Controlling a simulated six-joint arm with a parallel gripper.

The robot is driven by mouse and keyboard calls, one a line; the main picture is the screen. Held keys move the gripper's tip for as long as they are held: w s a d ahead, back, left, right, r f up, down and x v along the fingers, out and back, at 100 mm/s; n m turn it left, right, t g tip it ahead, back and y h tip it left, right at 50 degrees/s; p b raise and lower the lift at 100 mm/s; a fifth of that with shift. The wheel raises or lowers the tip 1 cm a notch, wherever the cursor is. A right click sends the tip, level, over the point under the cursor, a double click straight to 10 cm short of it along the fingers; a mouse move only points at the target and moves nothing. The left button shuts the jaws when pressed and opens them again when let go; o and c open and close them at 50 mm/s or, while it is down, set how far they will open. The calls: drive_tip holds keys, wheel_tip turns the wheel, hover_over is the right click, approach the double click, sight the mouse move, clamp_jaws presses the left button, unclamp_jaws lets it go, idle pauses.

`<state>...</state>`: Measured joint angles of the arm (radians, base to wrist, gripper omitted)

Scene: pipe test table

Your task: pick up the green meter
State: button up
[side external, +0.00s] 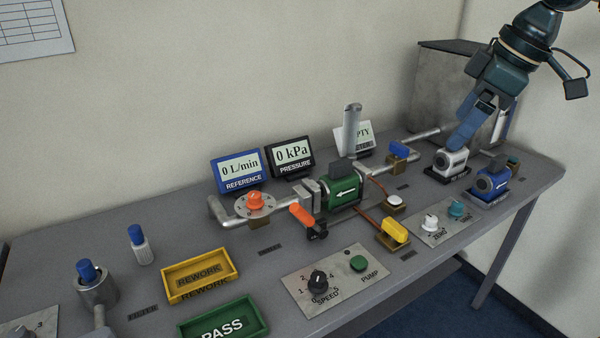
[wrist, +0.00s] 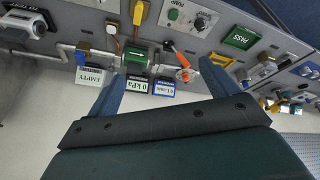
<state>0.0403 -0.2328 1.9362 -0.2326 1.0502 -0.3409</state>
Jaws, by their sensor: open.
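The green meter (side external: 343,193), a block with a white arrow, sits in the pipe line at the middle of the table between flanges. It also shows in the wrist view (wrist: 137,60), above the middle and between my two fingers in the picture, but farther away. My gripper (side external: 462,138) is at the right in the side view, well to the right of the green meter. Its blue fingers stand apart with nothing seen between them. One finger overlaps the white meter (side external: 451,161) in the side view; I cannot tell whether they touch.
A blue meter (side external: 490,183) stands at the right. A yellow rework tray (side external: 200,275) and green pass tray (side external: 222,322) lie in front.

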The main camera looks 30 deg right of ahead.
drive_tip(key=w+n, duration=0.3)
drive_tip(key=w, duration=0.6)
drive_tip(key=n+g, duration=0.3)
drive_tip(key=n, duration=0.8)
hover_over(343, 162)
drive_tip(key=s+d, duration=0.1)
wheel_tip(343, 162, down, 14)
drive_tip(key=shift+s+d, duration=0.15)
drive_tip(key=shift+f, duration=0.2)
drive_tip(key=shift+w+a+f, duration=0.15)
drive_tip(key=shift+f, duration=1.15)
drive_tip(key=shift+w+a+f, duration=0.2)
drive_tip(key=shift+f, duration=1.05)
drive_tip(key=shift+w+a+f, duration=0.15)
drive_tip(key=shift+f, duration=1.15)
